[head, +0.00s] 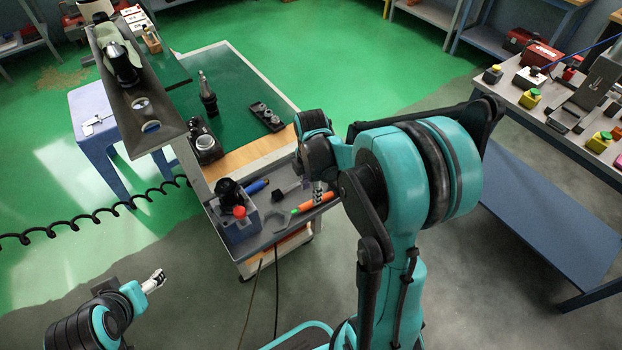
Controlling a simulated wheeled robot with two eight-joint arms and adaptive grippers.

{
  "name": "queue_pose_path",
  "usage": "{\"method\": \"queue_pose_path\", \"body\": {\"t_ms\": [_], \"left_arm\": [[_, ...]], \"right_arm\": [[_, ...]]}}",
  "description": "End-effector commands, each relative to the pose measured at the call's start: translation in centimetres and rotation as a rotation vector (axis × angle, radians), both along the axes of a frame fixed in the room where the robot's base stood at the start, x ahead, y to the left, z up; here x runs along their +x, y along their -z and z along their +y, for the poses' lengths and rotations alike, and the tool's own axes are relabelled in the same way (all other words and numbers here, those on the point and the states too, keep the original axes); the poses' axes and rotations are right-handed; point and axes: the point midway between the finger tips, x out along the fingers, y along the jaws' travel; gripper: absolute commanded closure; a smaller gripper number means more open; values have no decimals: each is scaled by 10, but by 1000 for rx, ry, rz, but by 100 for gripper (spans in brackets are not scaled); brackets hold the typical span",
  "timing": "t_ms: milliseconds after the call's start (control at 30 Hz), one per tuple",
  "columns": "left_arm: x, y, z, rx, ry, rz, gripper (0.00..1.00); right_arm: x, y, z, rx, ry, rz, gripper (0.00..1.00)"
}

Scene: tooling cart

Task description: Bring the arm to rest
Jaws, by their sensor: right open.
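My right arm is large and teal and black, reaching from the bottom right of the head view up over the tooling cart (262,150). Its wrist bends down to my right gripper (318,190), which is small and partly hidden by the arm. The gripper is open over the cart's front tray, in front of an orange tool with a green end (305,205). I cannot tell whether it touches that tool. My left gripper (154,281) is at the lower left, over bare floor and away from the cart. Its jaw state is too small to tell.
The front tray also holds a grey bin (238,226) with a black and a red-topped item, and a blue-handled tool (256,187). Tool holders (208,95) stand on the green mat. A blue stool (92,132) is left; a workbench (515,90) is right.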

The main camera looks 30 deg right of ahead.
Motion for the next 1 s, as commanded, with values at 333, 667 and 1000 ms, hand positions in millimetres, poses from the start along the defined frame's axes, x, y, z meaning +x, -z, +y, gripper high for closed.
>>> {"method": "queue_pose_path", "body": {"t_ms": [333,667,1000], "left_arm": [[0,0,0,0,0,0,31],[0,0,0,0,0,0,31],[0,0,0,0,0,0,31]], "right_arm": [[0,-58,0,0,0,0,56],[0,-64,0,0,5,-2,56],[-36,-100,46,21,519,-215,56]]}}
